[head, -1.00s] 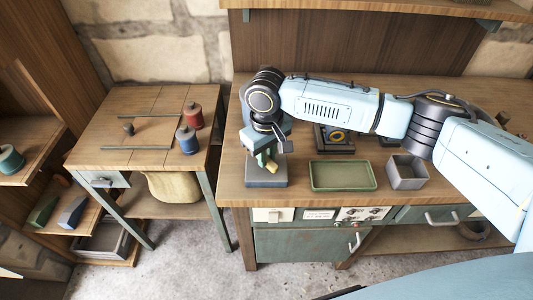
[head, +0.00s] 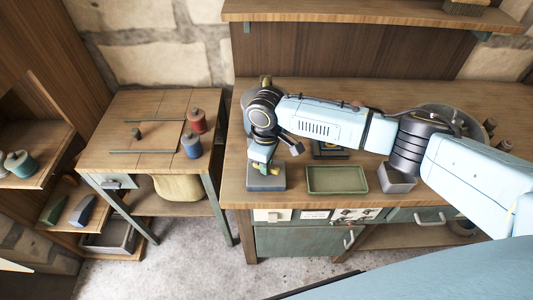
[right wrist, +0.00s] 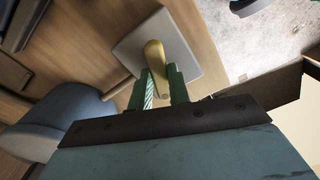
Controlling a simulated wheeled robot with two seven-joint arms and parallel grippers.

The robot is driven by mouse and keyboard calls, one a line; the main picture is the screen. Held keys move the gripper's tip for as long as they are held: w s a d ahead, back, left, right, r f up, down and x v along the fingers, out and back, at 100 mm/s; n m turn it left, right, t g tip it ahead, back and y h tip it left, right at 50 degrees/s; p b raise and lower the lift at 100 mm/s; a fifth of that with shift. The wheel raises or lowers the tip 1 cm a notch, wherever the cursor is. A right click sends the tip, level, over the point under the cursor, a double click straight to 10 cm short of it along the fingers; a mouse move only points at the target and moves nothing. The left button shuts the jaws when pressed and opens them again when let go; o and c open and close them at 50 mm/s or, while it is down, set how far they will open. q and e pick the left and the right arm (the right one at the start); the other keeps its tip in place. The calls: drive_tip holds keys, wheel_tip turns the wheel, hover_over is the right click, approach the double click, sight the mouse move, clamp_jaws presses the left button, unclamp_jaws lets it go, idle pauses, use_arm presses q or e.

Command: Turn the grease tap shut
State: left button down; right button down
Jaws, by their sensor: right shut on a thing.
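The grease tap stands at the front left of the workbench. Its grey block base (head: 265,184) shows in the head view, with the valve mostly hidden behind my right gripper (head: 264,164). In the right wrist view the tap's brass lever (right wrist: 154,57) lies over the pale grey base (right wrist: 128,52). The green fingers of my right gripper (right wrist: 163,88) stand on either side of the lever's end and are shut on it. My left gripper is not in view.
A green tray (head: 337,180) and a grey box (head: 396,178) stand right of the tap on the workbench (head: 233,190). A dark device (head: 330,151) sits behind the tray. Red (head: 197,121) and blue (head: 191,146) canisters stand on the side table.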

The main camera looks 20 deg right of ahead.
drive_tip(key=shift+r+n+p, duration=0.15)
drive_tip(key=shift+n+p, duration=0.55)
drive_tip(key=shift+n, duration=0.5)
drive_tip(key=shift+n+p, duration=0.5)
drive_tip(key=shift+n, duration=0.5)
drive_tip(key=c, duration=1.3)
unclamp_jaws()
